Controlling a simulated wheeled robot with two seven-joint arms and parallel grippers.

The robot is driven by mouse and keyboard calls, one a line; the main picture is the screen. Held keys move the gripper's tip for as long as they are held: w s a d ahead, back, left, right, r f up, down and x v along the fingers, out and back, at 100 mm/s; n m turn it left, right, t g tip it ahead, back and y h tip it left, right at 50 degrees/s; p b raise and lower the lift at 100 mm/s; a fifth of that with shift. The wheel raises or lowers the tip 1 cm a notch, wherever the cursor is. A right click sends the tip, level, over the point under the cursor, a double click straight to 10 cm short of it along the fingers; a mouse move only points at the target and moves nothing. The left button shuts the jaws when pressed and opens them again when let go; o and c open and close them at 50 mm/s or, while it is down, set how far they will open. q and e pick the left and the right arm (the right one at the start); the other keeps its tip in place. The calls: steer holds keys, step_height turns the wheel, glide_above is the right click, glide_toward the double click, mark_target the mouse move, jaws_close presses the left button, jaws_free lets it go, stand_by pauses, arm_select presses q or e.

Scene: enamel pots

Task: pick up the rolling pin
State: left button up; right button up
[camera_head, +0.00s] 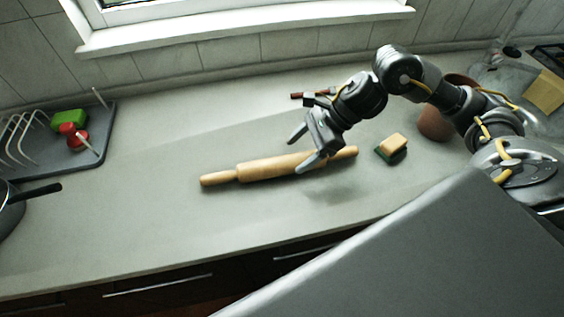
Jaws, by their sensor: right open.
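A wooden rolling pin (262,168) lies on the grey counter near the middle of the view, with its handles pointing left and right. My right gripper (302,149) reaches in from the right and is over the right half of the pin's body. Its two fingers are spread apart, one showing on the far side of the pin and one in front of it. The gripper partly covers the pin near the right end. Whether the fingers touch the pin is unclear. My left gripper is not in view.
A sponge (393,142) lies right of the pin, and a terracotta pot (435,124) stands beyond it, partly behind my arm. A dark red object (297,96) lies behind the gripper. A dish rack tray (100,150) and a dark pan (12,208) are at left. The front counter is clear.

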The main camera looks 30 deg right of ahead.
mark_target(287, 159)
steer(key=shift+a+f, duration=0.15)
steer(key=shift+w+a+f+p, duration=0.15)
steer(key=shift+a+f+p, duration=0.05)
steer(key=shift+f+p, duration=0.1)
steer(key=x, duration=0.1)
steer(key=p+x, duration=0.1)
steer(key=x, duration=0.1)
steer(key=shift+w+f, duration=0.3)
steer(key=shift+w+a+f, duration=0.1)
steer(key=shift+a+f, duration=0.1)
steer(key=shift+f, duration=0.15)
steer(key=c, duration=1.4)
steer(key=shift+o, duration=0.2)
steer(key=shift+r, duration=0.2)
